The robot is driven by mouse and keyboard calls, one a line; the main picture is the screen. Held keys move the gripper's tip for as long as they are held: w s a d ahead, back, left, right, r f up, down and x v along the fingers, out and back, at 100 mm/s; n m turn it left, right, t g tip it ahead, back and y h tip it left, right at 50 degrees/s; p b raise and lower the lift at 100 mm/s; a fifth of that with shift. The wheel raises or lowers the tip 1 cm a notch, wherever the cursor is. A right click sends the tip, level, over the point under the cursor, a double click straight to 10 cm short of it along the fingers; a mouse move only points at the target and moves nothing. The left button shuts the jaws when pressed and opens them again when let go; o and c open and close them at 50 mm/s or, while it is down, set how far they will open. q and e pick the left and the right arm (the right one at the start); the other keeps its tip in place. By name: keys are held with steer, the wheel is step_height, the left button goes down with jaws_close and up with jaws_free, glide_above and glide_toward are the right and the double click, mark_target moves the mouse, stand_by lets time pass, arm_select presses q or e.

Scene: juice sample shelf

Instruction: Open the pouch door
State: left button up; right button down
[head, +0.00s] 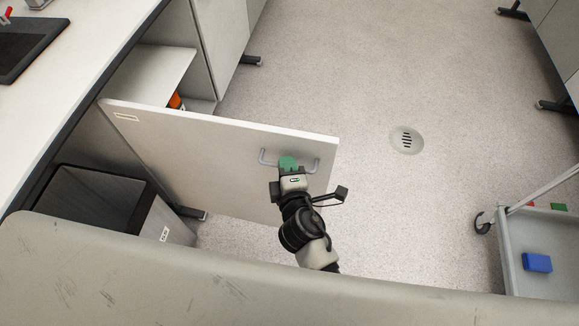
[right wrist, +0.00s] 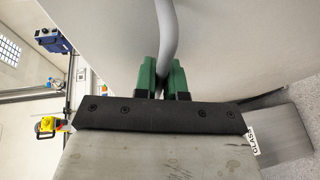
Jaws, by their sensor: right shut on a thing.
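The pouch door (head: 225,158) is a pale panel that stands swung out from the cabinet under the counter, over the floor. A grey bar handle (head: 310,165) is on its face near the free edge. My right gripper (head: 288,163) has green fingers and is shut on this handle. In the right wrist view the handle (right wrist: 167,30) runs down between the two green fingers of the gripper (right wrist: 163,76). My left gripper is not in view.
Behind the door, the open cabinet shows a shelf (head: 160,68) and an orange item (head: 175,100). A dark bin (head: 110,205) stands left below the door. A grey cart (head: 550,245) with a blue box (head: 537,262) is at the right. Floor around the drain (head: 406,139) is clear.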

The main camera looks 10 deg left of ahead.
steer(key=c, duration=1.2)
jaws_free()
steer(key=shift+a, duration=0.1)
steer(key=shift+c, duration=0.2)
steer(key=v, duration=1)
steer(key=shift+s, duration=0.3)
